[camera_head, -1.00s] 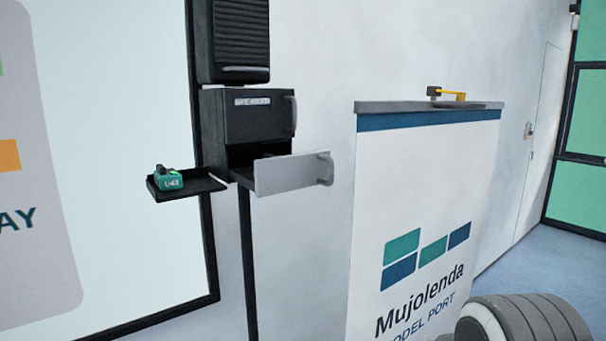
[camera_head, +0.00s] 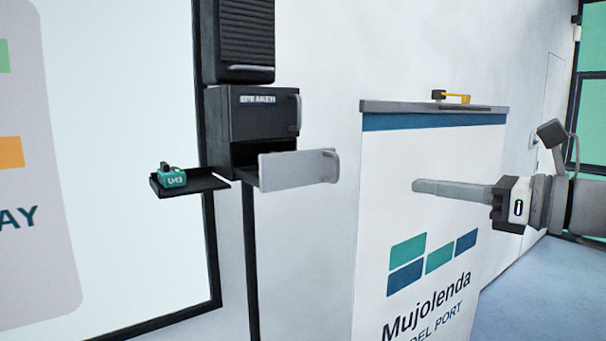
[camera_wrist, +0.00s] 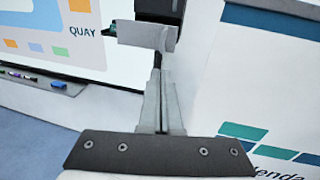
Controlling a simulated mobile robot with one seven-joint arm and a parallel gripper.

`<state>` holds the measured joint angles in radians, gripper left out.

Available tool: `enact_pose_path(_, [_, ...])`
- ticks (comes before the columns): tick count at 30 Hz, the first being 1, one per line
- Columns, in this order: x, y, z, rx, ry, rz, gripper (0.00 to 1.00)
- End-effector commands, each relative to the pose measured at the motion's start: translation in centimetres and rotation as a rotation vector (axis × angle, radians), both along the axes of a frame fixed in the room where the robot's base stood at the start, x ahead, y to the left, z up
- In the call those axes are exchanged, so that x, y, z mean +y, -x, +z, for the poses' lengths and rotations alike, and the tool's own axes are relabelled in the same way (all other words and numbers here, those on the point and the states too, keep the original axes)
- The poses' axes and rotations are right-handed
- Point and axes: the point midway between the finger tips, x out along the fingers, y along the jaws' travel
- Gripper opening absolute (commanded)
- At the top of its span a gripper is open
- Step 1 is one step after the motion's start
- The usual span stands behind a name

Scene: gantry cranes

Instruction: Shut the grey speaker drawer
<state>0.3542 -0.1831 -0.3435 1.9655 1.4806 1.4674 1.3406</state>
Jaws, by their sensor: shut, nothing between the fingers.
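The grey drawer (camera_head: 292,169) stands pulled out of the lower part of the black speaker cabinet (camera_head: 250,115), its light grey front panel and handle clear of the dark opening. My gripper (camera_head: 415,187) is to the right of the drawer front, apart from it, in front of the white counter. Its long fingers are together, pointing left, with nothing between them. In the wrist view the fingers (camera_wrist: 157,75) point up the picture toward the grey drawer front (camera_wrist: 146,36), which shows just beyond the tips.
A small black shelf (camera_head: 190,184) with a teal device (camera_head: 173,177) on it sticks out left of the cabinet. A white counter (camera_head: 425,240) with a yellow and black item (camera_head: 451,97) on top stands at the right. Open air lies between gripper and drawer.

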Motion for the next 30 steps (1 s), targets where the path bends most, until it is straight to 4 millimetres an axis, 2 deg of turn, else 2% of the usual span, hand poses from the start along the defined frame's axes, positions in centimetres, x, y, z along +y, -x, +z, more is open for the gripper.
enact_pose_path(5, [0.4, -0.8, 0.6, -0.001, -0.023, -0.007, 0.0])
enact_pose_path(21, [8.0, -8.1, 0.2, 0.001, -0.02, -0.005, 0.0])
enact_pose_path(30, [9.7, -9.8, 0.0, -0.001, -0.019, -0.006, 0.0])
